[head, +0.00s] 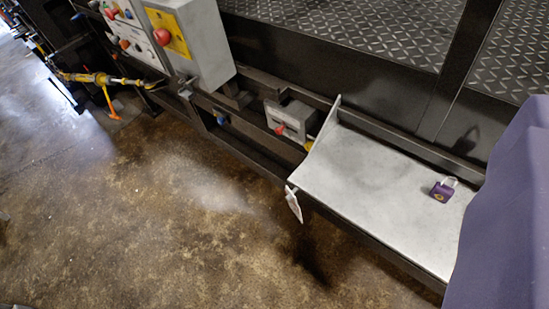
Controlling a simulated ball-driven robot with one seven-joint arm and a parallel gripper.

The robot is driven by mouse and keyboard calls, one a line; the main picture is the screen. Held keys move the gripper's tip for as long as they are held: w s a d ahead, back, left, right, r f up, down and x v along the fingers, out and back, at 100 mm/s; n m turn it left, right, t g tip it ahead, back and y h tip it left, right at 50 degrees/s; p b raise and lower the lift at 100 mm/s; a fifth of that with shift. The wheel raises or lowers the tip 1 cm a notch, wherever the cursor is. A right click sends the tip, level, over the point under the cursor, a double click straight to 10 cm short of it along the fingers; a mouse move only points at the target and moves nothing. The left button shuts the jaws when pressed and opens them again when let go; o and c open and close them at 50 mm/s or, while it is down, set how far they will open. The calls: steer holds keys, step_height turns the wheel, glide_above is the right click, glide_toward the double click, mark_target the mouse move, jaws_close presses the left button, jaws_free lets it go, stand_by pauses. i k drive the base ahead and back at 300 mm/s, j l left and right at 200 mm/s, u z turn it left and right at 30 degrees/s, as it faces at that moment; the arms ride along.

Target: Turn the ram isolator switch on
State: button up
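A small grey box (293,114) with a red handle (280,129) is mounted low on the dark frame, left of a metal shelf. A larger grey cabinet (208,48) at upper left carries a red knob (162,37) on a yellow plate. I cannot read any label, so I cannot tell which of these is the ram isolator switch, nor its on or off position. A purple padlock (441,190) with a pale shackle lies on the shelf. My gripper is not in view.
A yellow tool-like thing (95,79) and an orange piece (111,102) are at far left. The brown floor (150,215) is open.

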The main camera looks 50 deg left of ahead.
mark_target(162, 37)
steer(key=u, duration=1.45)
